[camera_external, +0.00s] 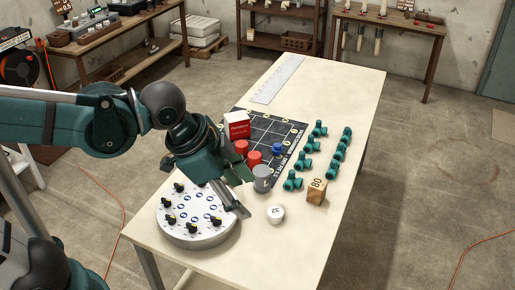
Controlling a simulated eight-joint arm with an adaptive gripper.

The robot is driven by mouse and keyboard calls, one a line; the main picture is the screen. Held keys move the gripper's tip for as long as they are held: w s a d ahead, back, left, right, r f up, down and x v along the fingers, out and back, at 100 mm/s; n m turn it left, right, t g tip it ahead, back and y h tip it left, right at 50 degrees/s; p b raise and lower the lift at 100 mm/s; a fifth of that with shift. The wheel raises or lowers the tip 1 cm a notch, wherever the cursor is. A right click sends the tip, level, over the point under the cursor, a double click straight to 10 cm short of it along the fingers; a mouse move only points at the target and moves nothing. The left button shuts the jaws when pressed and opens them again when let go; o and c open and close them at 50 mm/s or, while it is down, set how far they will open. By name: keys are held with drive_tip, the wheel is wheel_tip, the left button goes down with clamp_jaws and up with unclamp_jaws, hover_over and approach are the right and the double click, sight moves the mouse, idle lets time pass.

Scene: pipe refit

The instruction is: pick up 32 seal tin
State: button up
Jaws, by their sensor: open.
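The 32 seal tin (276,214) is a small white round tin with "32" on its top. It sits on the pale table, right of my gripper. My gripper (240,196) is open and points down to the right, above the table between the round dial plate and the tin. It is apart from the tin. Part of the near finger shows as a grey bar; the gap between the fingers is partly hidden by the gripper body.
A round plate with several black knobs (197,222) lies at left. A grey cup (262,178), wooden block marked 80 (317,191), teal pipe fittings (292,181), red pieces (241,148) and a dark grid mat (268,128) stand behind. The table's near right is clear.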

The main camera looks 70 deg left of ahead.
drive_tip(key=w+a+f+m+g, duration=0.2)
drive_tip(key=w+a+f+m, duration=0.2)
drive_tip(key=w, duration=0.2)
drive_tip(key=m+g+h+b, duration=0.1)
drive_tip(key=m+g+b, duration=0.15)
drive_tip(key=m, duration=0.65)
hover_over(276, 211)
drive_tip(key=p, duration=0.1)
drive_tip(key=shift+g, duration=0.35)
drive_tip(key=f, duration=1.9)
drive_tip(key=shift+s+a+f, duration=0.1)
drive_tip(key=shift+a+f, duration=0.1)
drive_tip(key=shift+a+f+m+h, duration=0.3)
drive_tip(key=shift+f+m, duration=0.2)
drive_tip(key=shift+f, duration=0.15)
drive_tip(key=shift+d+f, duration=0.15)
drive_tip(key=shift+f, duration=1.1)
drive_tip(key=shift+f, duration=0.15)
drive_tip(key=shift+d+f+b, duration=0.2)
drive_tip(key=shift+f+b, duration=0.15)
drive_tip(key=shift+f, duration=0.9)
drive_tip(key=shift+d+f+b, duration=0.15)
drive_tip(key=shift+f+b, duration=0.15)
drive_tip(key=shift+f, duration=0.9)
